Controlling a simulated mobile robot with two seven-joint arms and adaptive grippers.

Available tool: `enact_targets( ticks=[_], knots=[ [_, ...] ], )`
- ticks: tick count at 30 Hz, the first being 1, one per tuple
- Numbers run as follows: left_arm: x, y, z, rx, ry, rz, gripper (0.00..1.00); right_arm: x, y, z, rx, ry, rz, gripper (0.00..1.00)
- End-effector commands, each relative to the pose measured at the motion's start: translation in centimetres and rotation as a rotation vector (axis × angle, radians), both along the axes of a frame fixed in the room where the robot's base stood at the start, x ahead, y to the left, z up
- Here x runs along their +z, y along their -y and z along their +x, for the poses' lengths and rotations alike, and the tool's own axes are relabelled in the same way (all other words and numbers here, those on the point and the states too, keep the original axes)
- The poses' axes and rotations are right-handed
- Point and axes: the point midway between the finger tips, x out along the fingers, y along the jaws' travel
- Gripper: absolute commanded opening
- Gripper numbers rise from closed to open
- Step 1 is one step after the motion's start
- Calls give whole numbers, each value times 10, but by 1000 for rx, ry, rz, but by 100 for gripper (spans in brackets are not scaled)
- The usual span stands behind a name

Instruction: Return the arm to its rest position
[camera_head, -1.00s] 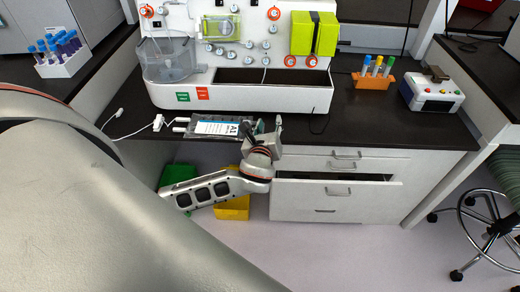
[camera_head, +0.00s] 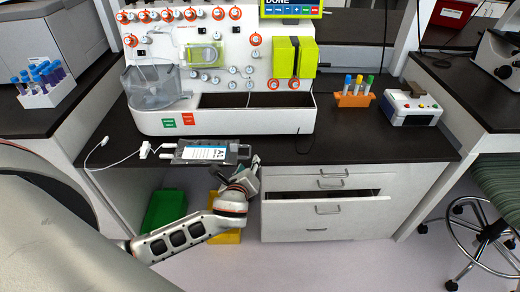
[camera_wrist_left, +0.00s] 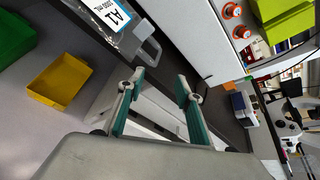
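My left arm (camera_head: 180,235) reaches from the lower left toward the front of the counter. My left gripper (camera_head: 251,166) is at the counter's front edge, just right of and below the bag marked A1 (camera_head: 205,153). The bag lies flat on the counter by the edge. In the left wrist view my left gripper (camera_wrist_left: 157,95) has its two teal-padded fingers spread apart with nothing between them. The bag's clear end (camera_wrist_left: 148,47) shows beyond the fingers, apart from them. My right gripper is in neither view.
The white cell processor (camera_head: 230,122) stands on the dark counter (camera_head: 385,145). A drawer (camera_head: 325,208) below is partly open, right of my gripper. Green (camera_head: 165,210) and yellow (camera_head: 226,237) bins are under the counter. An orange tube rack (camera_head: 354,99) stands right. Floor in front is clear.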

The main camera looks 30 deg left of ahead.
Motion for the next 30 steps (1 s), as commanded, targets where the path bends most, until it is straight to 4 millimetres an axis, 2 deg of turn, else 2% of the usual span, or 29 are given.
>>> enact_targets(
  ticks=[6,8,10,13,15,18,21,24,27,30],
  knots=[
    [-4,2,-2,0,-3,-19,35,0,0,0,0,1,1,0],
    [-13,7,-8,3,-10,-73,35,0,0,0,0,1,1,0],
    [-32,20,-22,13,-26,-198,35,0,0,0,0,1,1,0],
    [-70,48,-55,63,-56,-501,35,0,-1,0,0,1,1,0],
    [-96,72,-87,138,-78,-780,35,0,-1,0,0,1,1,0],
    [-120,98,-131,285,-92,-1169,35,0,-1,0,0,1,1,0],
    [-131,113,-167,448,-81,-1498,35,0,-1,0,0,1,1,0],
    [-134,118,-193,589,-54,-1741,35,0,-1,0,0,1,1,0],
    [-134,118,-208,684,-25,-1894,35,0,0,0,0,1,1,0],
    [-133,117,-215,729,-7,-1966,35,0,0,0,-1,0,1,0]
  ],
)
